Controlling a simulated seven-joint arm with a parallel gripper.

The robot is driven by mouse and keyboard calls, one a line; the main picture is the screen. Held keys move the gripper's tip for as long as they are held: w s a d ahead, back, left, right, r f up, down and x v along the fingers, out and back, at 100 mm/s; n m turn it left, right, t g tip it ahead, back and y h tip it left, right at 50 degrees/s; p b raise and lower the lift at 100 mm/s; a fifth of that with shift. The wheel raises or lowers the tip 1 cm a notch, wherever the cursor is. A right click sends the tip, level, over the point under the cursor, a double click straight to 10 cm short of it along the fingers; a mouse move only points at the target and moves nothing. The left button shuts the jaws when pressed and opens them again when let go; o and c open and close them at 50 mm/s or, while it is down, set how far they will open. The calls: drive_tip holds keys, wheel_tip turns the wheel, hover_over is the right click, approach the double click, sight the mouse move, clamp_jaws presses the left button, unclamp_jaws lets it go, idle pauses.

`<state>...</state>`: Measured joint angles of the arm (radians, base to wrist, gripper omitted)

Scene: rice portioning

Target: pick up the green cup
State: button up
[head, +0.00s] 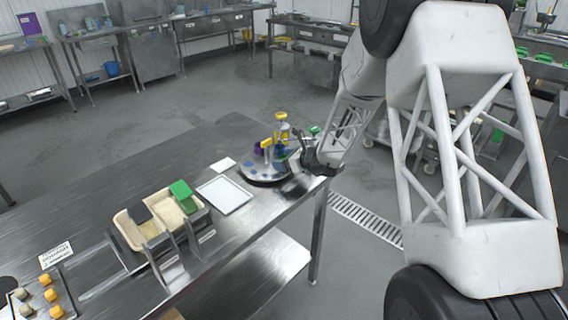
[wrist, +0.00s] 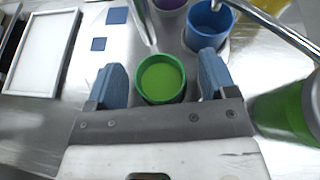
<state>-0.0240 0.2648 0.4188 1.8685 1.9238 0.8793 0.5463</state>
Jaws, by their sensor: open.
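The green cup (wrist: 162,80) is round, with its open top towards the wrist camera. It stands between the two blue fingers of my gripper (wrist: 161,66), with a gap to each finger. My gripper is open and empty. In the head view, my gripper (head: 300,158) is low over the right end of the steel table, beside a round tray (head: 262,181). I cannot make out the green cup clearly in the head view, where my gripper and the things around it crowd the spot.
A blue cup (wrist: 206,27) stands just beyond the right finger, with a purple cup (wrist: 170,3) behind. A large green item (wrist: 285,110) is close on the right. A thin rod (wrist: 148,25) comes close to the cup's far rim. A white tray (head: 225,194) lies left.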

drive_tip(key=c, duration=1)
drive_tip(key=shift+r, duration=0.15)
drive_tip(key=shift+r, duration=1.4)
drive_tip(key=shift+s+r, duration=0.2)
drive_tip(key=shift+r, duration=0.05)
drive_tip(key=s+d+r, duration=0.1)
drive_tip(key=s+d, duration=0.1)
drive_tip(key=s, duration=1.3)
drive_tip(key=shift+s+d+r, duration=0.15)
drive_tip(key=shift+d, duration=0.25)
